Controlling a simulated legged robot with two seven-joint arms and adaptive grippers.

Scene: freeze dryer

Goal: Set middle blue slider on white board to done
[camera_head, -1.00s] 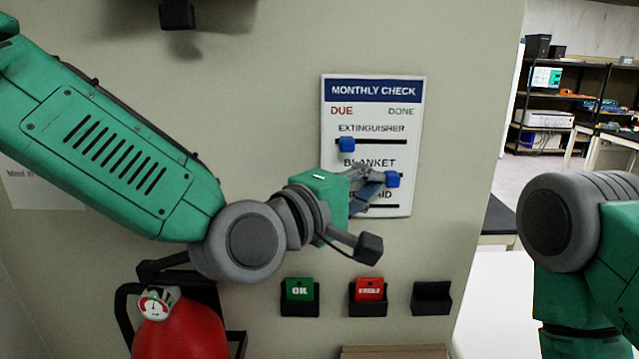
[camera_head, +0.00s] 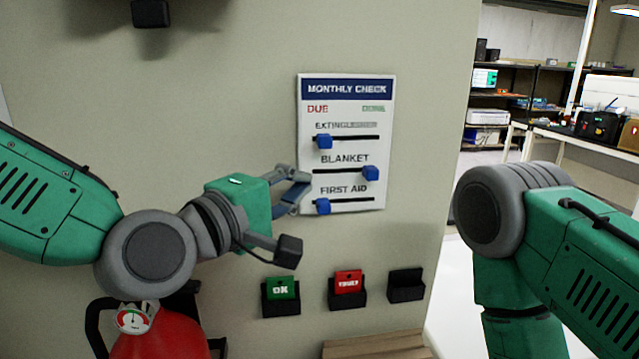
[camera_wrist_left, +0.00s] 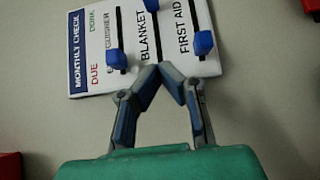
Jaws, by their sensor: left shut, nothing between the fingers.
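The white board (camera_head: 347,92) reads MONTHLY CHECK, with DUE at left and DONE at right. The middle blue slider (camera_head: 371,173), on the BLANKET line, sits at the right end, on the DONE side. In the left wrist view this slider (camera_wrist_left: 151,5) shows at the top edge. The upper slider (camera_head: 324,141) and lower slider (camera_head: 323,206) sit at the left, DUE side. My left gripper (camera_head: 304,184) is shut and empty by the board's left edge, apart from the middle slider. My right arm shows, but its gripper is out of view.
Below the board, wall holders carry a green OK card (camera_head: 281,287) and a red card (camera_head: 348,282); a third holder (camera_head: 406,285) is empty. A red extinguisher (camera_head: 160,335) stands at lower left.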

